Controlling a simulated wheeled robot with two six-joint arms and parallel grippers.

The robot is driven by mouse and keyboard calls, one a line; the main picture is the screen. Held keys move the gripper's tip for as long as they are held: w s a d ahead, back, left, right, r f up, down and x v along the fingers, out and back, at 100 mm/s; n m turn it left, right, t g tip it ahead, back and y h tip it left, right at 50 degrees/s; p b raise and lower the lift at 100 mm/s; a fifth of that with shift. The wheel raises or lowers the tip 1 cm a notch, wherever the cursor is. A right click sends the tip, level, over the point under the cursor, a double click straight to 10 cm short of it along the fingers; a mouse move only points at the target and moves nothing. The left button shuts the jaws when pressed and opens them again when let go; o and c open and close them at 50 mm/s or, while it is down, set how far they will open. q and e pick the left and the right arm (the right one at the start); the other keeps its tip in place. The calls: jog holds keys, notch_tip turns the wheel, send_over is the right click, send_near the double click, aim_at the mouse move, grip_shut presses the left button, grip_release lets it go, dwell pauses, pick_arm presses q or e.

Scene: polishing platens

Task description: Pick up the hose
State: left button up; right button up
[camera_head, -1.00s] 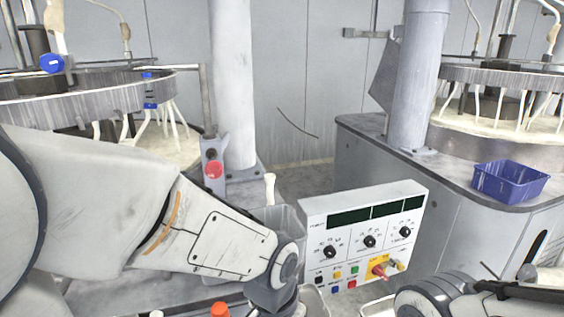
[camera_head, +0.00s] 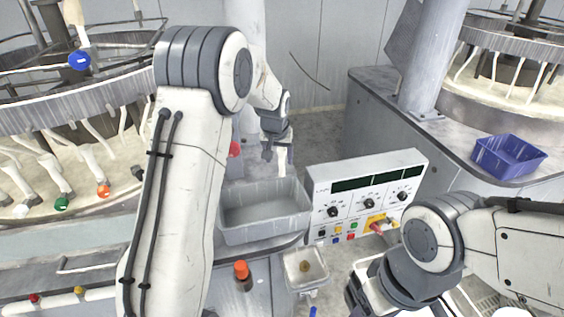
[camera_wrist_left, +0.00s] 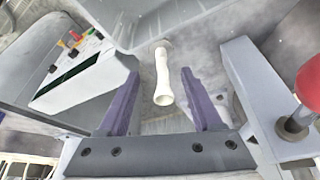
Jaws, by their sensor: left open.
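The hose is a short white tube (camera_head: 282,163) hanging at the rear edge of the grey bin in the head view. My left gripper (camera_head: 277,150) is at its upper part, pointing away from me. In the left wrist view the hose (camera_wrist_left: 163,78) shows between the two purple fingers (camera_wrist_left: 159,80), with gaps on both sides. The left gripper is open. My right arm comes in from the right, and its gripper (camera_head: 372,290) is low at the bottom of the head view; its fingers cannot be made out.
A grey bin (camera_head: 262,235) stands below the left gripper, beside a control panel (camera_head: 365,197). A red knob on a post (camera_wrist_left: 310,80) is close right of the left gripper. An orange-capped bottle (camera_head: 242,272) and small tray (camera_head: 303,268) are in front. A blue basket (camera_head: 508,155) is right.

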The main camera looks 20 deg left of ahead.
aim_at(280, 159)
pick_arm(q)
jog(key=w, duration=0.1)
jog(key=w+a, duration=0.1)
jog(key=w, duration=0.1)
jog(key=shift+w+a+f, duration=0.1)
jog(key=shift+w+f, duration=0.05)
jog(key=shift+f, duration=0.05)
jog(key=p+x, duration=0.1)
jog(key=x, duration=0.3)
jog(key=shift+w+a+f+p, duration=0.1)
jog(key=shift+w+p, duration=0.25)
jog(key=shift+p, duration=0.05)
jog(key=shift+w+f, duration=0.1)
jog(key=shift+f, duration=0.2)
jog(key=p+x, duration=0.3)
jog(key=x, duration=0.1)
jog(key=shift+w+f, duration=0.1)
jog(key=shift+w, duration=0.1)
jog(key=shift+w+f, duration=0.2)
jog(key=shift+f, duration=0.3)
grip_shut()
